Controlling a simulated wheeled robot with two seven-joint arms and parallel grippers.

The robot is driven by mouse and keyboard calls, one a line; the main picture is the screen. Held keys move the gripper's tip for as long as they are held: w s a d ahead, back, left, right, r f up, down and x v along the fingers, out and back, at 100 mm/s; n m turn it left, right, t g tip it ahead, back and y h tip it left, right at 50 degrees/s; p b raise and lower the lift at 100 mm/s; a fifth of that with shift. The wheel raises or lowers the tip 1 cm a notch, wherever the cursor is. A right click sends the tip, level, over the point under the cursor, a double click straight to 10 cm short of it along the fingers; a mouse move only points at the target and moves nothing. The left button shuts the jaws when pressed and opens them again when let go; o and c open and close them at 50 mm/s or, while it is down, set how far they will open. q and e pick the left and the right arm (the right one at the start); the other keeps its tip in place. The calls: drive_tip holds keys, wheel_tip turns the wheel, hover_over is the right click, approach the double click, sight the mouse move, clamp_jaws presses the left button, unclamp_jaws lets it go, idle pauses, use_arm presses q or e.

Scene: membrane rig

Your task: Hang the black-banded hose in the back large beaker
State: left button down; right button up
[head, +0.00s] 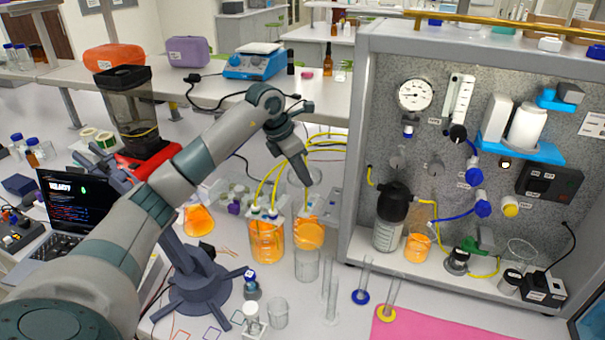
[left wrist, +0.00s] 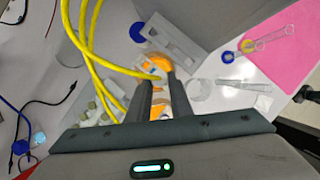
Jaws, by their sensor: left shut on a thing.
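My left gripper (head: 306,184) points down over the bench and is shut on a yellow hose, whose upper part (head: 325,141) loops in from the right. The hose also shows in the left wrist view (left wrist: 122,66), running to between the fingertips (left wrist: 158,88). I cannot make out its band colour. Below the gripper are a beaker with orange liquid (head: 309,236) and a clear graduated beaker (head: 306,267). My right gripper is out of view.
The grey rig panel (head: 440,180) stands close on the right. Glass cylinders (head: 330,295) and a small beaker (head: 278,313) stand in front. A vial rack (head: 235,195) is to the left. A pink mat (head: 430,325) lies at the front right.

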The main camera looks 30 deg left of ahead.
sight(305, 206)
use_arm(q)
drive_tip(key=shift+f, duration=0.15)
drive_tip(key=shift+f+b, duration=0.95)
drive_tip(key=shift+f, duration=0.9)
drive_tip(key=shift+f+b, duration=1.15)
drive_tip(key=shift+f, duration=1.35)
drive_tip(key=shift+f+b, duration=0.15)
drive_tip(key=shift+b, duration=0.15)
drive_tip(key=c, duration=1.5)
unclamp_jaws()
